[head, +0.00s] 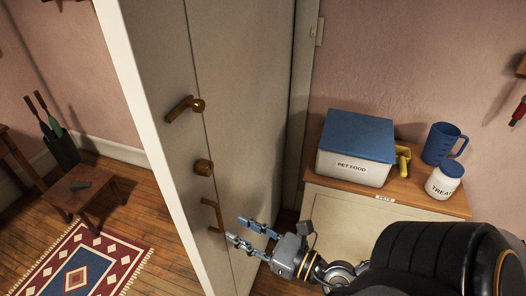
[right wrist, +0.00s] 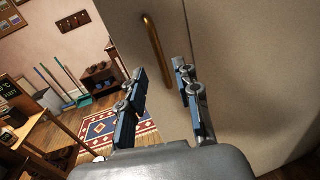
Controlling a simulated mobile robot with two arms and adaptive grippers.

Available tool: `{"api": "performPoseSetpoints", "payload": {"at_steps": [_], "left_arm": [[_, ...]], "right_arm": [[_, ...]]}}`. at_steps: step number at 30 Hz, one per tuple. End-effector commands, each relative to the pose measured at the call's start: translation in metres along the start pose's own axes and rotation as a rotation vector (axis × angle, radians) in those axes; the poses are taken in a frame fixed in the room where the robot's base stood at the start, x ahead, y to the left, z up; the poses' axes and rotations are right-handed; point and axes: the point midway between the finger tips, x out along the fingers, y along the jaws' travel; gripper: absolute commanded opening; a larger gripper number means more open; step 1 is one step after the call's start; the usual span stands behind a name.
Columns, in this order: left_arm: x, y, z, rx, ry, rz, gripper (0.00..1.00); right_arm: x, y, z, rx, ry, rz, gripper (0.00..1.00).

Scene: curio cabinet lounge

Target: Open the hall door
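The hall door (head: 245,95) is a tall beige leaf with a pale left edge, and a room shows past that edge. My right gripper (head: 237,229) is open and empty, just right of the pull bar's lower end. In the right wrist view the pull bar (right wrist: 153,45) appears between and beyond the spread fingers (right wrist: 161,72); I see no clear contact. My left gripper is not in view.
Right of the door, a cabinet (head: 385,212) holds a pet food box (head: 352,172), a yellow scoop (head: 403,160), a blue jug (head: 440,145) and a treats jar (head: 444,183). Past the left edge are a patterned rug (head: 80,268) and a low wooden table (head: 85,190).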

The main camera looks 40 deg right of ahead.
Motion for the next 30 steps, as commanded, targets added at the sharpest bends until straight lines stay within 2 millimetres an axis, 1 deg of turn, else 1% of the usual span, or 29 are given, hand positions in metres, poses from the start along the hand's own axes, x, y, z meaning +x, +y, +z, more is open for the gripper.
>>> {"api": "performPoseSetpoints", "payload": {"at_steps": [1, 6, 12, 17, 30], "left_arm": [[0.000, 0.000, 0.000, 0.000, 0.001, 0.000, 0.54], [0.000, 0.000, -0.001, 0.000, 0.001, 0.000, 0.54], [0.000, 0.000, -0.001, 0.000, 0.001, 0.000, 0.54], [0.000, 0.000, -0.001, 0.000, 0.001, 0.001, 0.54], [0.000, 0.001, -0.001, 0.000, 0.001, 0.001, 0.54]], "right_arm": [[-0.010, 0.001, -0.001, -0.001, 0.006, 0.006, 0.32], [-0.035, 0.001, -0.001, 0.001, 0.004, 0.004, 0.32], [-0.050, 0.001, 0.000, 0.001, -0.001, 0.002, 0.32], [-0.053, 0.001, 0.001, 0.001, -0.002, 0.002, 0.32], [-0.053, 0.000, 0.001, 0.001, -0.002, 0.001, 0.32]]}}
